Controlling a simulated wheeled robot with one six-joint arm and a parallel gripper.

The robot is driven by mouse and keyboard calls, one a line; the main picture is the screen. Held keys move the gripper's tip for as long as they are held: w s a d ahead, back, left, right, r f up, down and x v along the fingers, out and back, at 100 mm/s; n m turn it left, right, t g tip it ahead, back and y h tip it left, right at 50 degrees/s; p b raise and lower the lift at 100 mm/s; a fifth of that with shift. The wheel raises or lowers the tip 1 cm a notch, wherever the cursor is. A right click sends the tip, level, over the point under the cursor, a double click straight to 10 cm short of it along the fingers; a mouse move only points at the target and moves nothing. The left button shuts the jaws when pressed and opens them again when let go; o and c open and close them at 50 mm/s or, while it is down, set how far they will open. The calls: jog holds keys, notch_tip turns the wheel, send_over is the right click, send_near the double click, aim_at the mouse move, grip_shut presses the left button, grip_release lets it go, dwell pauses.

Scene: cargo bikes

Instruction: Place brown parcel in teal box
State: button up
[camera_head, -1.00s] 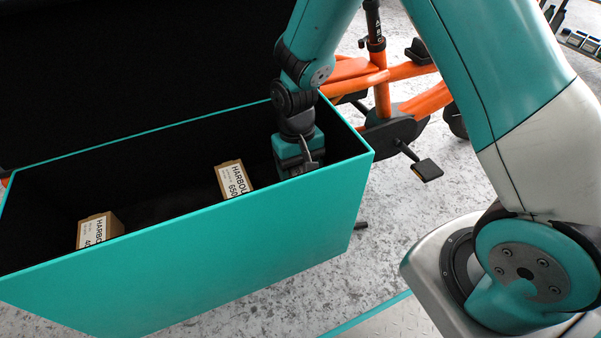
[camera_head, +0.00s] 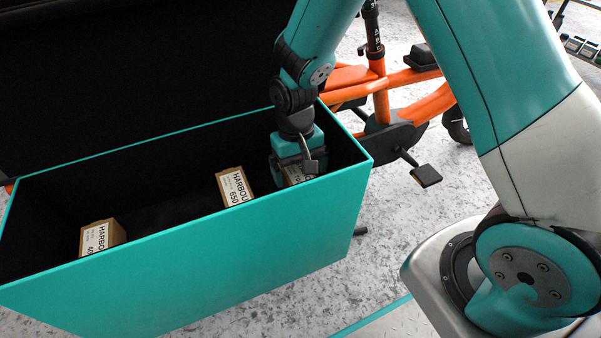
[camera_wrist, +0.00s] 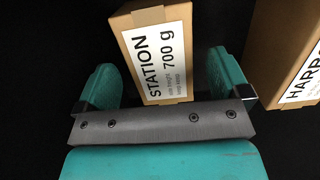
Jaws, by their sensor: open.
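The teal box (camera_head: 200,250) is open-topped with a dark inside. My gripper (camera_head: 297,172) is down inside its right end. In the wrist view my open gripper (camera_wrist: 166,85) has one teal finger on each side of a brown parcel (camera_wrist: 160,50) labelled "STATION 700 g". That parcel (camera_head: 299,175) stands in the box, partly hidden by my gripper and the front wall. Whether the fingers touch it I cannot tell.
A brown parcel marked 650 (camera_head: 234,187) stands in the middle of the box and another (camera_head: 101,237) at its left end. A "HARBO" parcel (camera_wrist: 285,55) is close right of my gripper in the wrist view. An orange bike (camera_head: 380,95) stands behind.

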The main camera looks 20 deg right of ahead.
aim_at(297, 170)
jog(key=s+a+r+n+t+y+p, duration=0.1)
jog(key=s+r+p, duration=0.15)
jog(key=r, duration=0.75)
jog(key=s+a+r+n+y+p, duration=0.1)
jog(key=s+a+r+n, duration=0.15)
jog(key=r, duration=0.75)
jog(key=s+r+n+y, duration=0.2)
jog(key=s+r, duration=0.5)
jog(key=s, duration=0.7)
jog(key=shift+a+n+t, duration=0.4)
jog(key=shift+a+n, duration=0.05)
jog(key=shift+n, duration=0.3)
